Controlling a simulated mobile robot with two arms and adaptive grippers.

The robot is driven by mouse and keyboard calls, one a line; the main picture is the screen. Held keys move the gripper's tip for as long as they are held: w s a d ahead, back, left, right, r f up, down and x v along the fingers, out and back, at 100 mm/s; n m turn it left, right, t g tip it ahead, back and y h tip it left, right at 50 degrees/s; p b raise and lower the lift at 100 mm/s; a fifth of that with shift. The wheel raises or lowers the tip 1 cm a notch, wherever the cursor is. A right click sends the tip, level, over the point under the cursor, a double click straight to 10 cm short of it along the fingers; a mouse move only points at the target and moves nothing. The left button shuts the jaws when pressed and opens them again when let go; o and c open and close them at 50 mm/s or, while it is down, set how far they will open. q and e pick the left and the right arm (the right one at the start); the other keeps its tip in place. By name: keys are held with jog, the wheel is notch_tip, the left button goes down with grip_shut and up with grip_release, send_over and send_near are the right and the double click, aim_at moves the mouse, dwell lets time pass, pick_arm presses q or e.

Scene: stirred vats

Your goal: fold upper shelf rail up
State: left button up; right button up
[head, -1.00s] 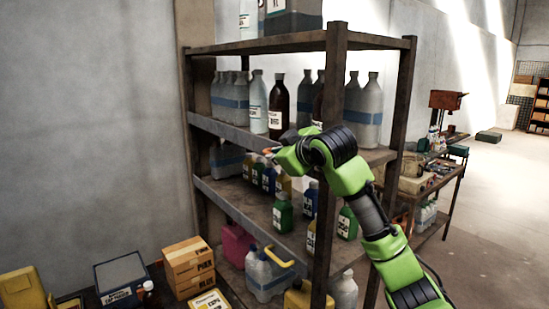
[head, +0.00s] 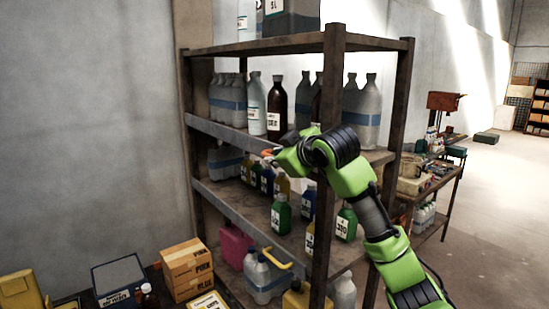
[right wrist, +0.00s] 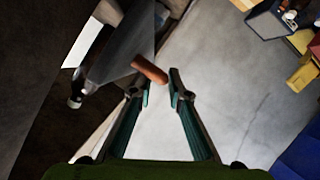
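The upper shelf rail (head: 222,131) is a grey metal bar along the front of the rack's upper bottle shelf. Its orange grip (head: 267,152) shows beside my right gripper (head: 280,154), whose fingers are mostly hidden in the head view. In the right wrist view, the rail (right wrist: 125,45) runs down from the top, and its orange-brown grip (right wrist: 149,69) sticks out just beyond the fingertips. My right gripper (right wrist: 160,86) is open, with a narrow empty gap; the grip's end is close to that gap. I cannot tell if they touch. My left gripper is not in view.
A lower rail (head: 228,205) with a yellow handle (head: 279,258) fronts the shelf below. Bottles, including a dark one (head: 277,106), stand behind the upper rail. A rack post (head: 330,150) is close to my right arm. Cartons (head: 187,268) stand at lower left.

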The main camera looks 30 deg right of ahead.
jog(key=v, duration=1.1)
jog(key=shift+d, duration=0.1)
